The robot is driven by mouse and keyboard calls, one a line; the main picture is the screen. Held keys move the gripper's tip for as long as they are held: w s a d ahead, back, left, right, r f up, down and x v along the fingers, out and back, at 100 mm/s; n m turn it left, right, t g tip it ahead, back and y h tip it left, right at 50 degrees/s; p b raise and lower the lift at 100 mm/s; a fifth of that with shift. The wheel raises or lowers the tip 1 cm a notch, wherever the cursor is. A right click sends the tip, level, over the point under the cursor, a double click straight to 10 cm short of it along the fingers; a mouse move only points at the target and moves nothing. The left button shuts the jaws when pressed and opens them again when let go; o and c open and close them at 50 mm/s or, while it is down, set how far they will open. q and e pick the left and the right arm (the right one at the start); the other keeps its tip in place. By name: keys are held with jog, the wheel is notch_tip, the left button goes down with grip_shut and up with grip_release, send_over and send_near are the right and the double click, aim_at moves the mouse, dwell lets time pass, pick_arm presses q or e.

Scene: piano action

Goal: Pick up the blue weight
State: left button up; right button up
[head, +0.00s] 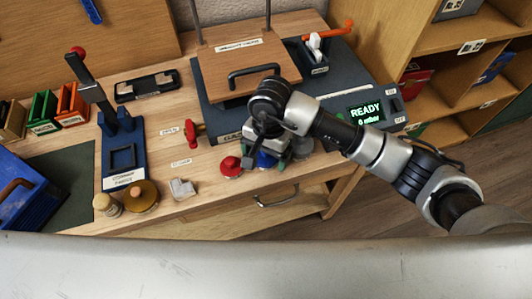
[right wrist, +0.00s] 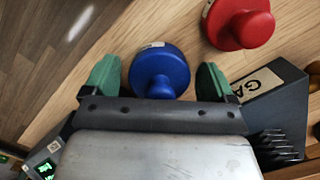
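The blue weight (head: 266,160) stands near the front edge of the workbench, partly hidden beneath my right gripper (head: 268,150) in the head view. In the right wrist view the blue weight (right wrist: 158,70) has a round base and a knob and lies between the two green fingers of my right gripper (right wrist: 158,80). The fingers are spread, with a visible gap on each side of the weight. My left gripper is not in view.
A red weight (head: 231,167) stands close to the left of the blue one; it shows in the right wrist view (right wrist: 240,24). A grey weight (head: 302,148) stands to the right. The dark machine with a READY display (head: 366,112) is just behind. A small pale block (head: 183,188) lies further left.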

jog(key=c, duration=1.2)
jog(key=shift+r, duration=0.1)
